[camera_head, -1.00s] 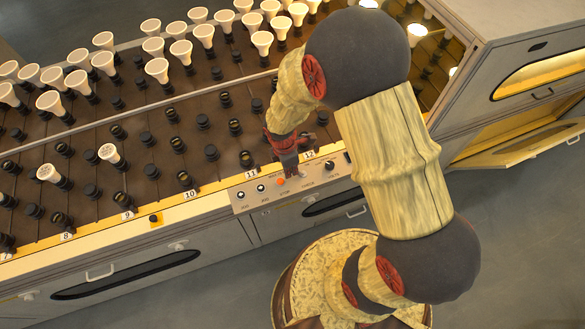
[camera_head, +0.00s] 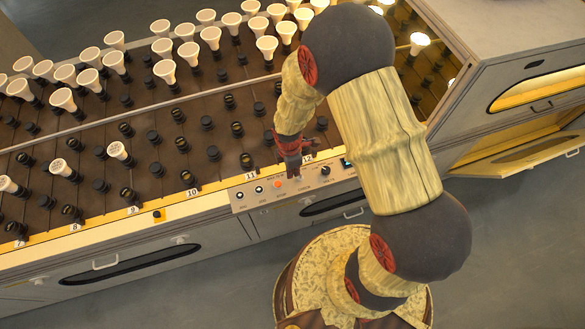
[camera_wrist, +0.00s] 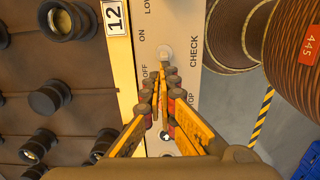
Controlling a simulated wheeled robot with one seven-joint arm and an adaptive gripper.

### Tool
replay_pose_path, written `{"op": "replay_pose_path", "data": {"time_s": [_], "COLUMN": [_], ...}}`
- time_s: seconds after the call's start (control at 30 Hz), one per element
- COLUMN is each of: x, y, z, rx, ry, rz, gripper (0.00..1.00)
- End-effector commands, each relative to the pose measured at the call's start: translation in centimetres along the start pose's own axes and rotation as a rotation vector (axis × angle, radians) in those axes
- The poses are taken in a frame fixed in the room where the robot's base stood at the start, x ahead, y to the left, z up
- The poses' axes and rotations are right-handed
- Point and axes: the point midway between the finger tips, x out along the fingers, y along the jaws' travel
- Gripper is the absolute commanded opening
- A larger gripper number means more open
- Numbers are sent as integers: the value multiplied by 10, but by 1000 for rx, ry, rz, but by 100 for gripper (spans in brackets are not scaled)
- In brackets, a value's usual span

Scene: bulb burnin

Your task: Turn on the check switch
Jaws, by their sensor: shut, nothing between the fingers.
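The check switch (camera_wrist: 165,52) shows in the wrist view as a small pale, rounded piece beside the word CHECK, with ON and OFF printed to its left. It lies between the two words, so its setting is hard to tell. My gripper (camera_wrist: 163,72) is shut and empty, with its fingertips just below the switch in the picture. Whether they touch it I cannot tell. In the head view my gripper (camera_head: 294,174) points down over the light control panel (camera_head: 247,203) and hides the switch.
An orange button (camera_head: 277,184), a black knob (camera_head: 325,171) and a lit display (camera_head: 347,163) are on the panel. Rows of sockets and white bulbs (camera_head: 164,70) fill the rack behind.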

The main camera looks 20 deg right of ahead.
Motion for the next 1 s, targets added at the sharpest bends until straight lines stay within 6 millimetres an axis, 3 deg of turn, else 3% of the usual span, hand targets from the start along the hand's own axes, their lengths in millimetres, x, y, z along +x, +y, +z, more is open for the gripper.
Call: {"op": "replay_pose_path", "data": {"time_s": [0.17,0.43,1.0], "x": [-7,-4,-20], "y": [0,0,0], "z": [10,10,11], "rx": [0,-1,-1], "ry": [-1,0,0], "rz": [-1,0,0], "gripper": [0,0,0]}}
